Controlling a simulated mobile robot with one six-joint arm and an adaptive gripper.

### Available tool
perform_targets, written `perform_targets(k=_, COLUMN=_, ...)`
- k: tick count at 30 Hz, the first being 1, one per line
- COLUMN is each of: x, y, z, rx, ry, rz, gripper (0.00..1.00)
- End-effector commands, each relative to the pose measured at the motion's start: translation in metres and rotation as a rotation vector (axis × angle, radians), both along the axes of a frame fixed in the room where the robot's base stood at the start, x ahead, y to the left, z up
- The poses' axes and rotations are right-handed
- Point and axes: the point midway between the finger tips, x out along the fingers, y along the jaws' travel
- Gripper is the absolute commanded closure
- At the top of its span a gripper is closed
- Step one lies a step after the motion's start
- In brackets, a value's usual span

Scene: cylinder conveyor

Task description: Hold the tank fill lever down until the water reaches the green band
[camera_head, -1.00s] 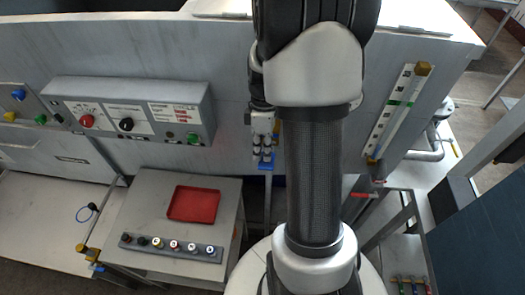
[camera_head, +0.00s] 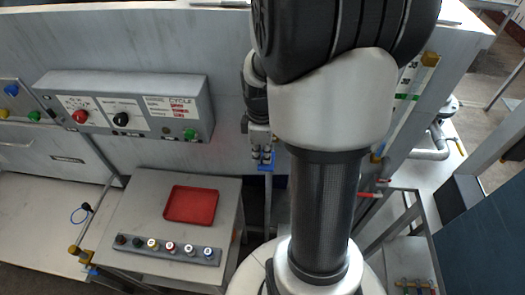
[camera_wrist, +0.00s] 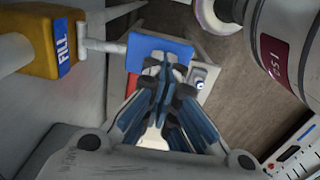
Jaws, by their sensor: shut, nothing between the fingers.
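The fill lever's blue paddle (camera_wrist: 150,52) sits on a grey rod from a yellow block marked FILL (camera_wrist: 35,45) in the wrist view. The paddle also shows in the head view (camera_head: 265,168), below my gripper. My gripper (camera_wrist: 165,62) is shut and empty, its fingertips overlapping the paddle; I cannot tell whether they touch it. In the head view my gripper (camera_head: 262,156) hangs in front of the grey machine wall. The level gauge (camera_head: 425,75) is at the right, partly hidden by my arm. Its green band (camera_head: 402,97) shows, but the water level cannot be made out.
A control panel (camera_head: 150,88) with knobs and buttons is on the wall at the left. A red handle (camera_head: 369,195) sits low at the right.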

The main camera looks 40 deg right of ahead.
Motion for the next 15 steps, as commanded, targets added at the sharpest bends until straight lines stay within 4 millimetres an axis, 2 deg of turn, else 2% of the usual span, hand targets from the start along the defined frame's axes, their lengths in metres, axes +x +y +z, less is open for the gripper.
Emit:
perform_targets(k=3, x=-0.002, y=0.002, z=-0.012, rx=-0.039, ry=-0.033, rz=0.000, gripper=1.00)
perform_targets(k=15, x=-0.005, y=0.005, z=-0.028, rx=-0.035, ry=-0.030, rz=0.000, gripper=1.00)
